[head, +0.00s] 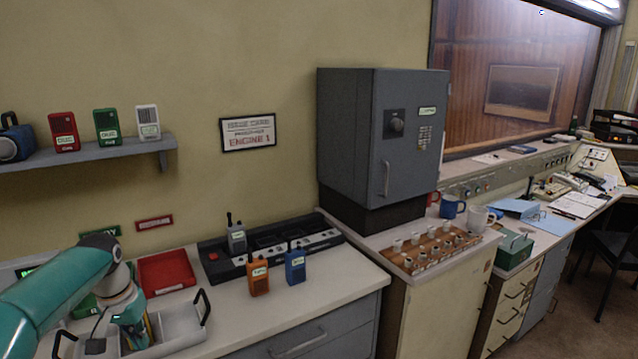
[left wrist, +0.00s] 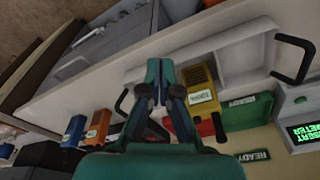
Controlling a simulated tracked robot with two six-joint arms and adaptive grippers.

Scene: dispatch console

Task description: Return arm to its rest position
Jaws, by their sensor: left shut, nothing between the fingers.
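My left arm comes in from the left in the head view. Its gripper (head: 132,338) points down at the grey carrying tray (head: 187,328) and hides part of its inside. In the left wrist view the left gripper (left wrist: 161,68) has its fingers together with nothing between them. A yellow labelled radio (left wrist: 196,84) lies in the tray (left wrist: 240,55) beside the fingers. I cannot tell whether the fingers touch it. My right gripper is in neither view.
A red tray (head: 166,272) lies behind the carrying tray. A black charger base (head: 270,250) holds a grey radio (head: 236,236). Orange (head: 258,276) and blue (head: 295,264) radios stand on the counter. A wall shelf (head: 90,154) and grey cabinet (head: 382,140) stand behind.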

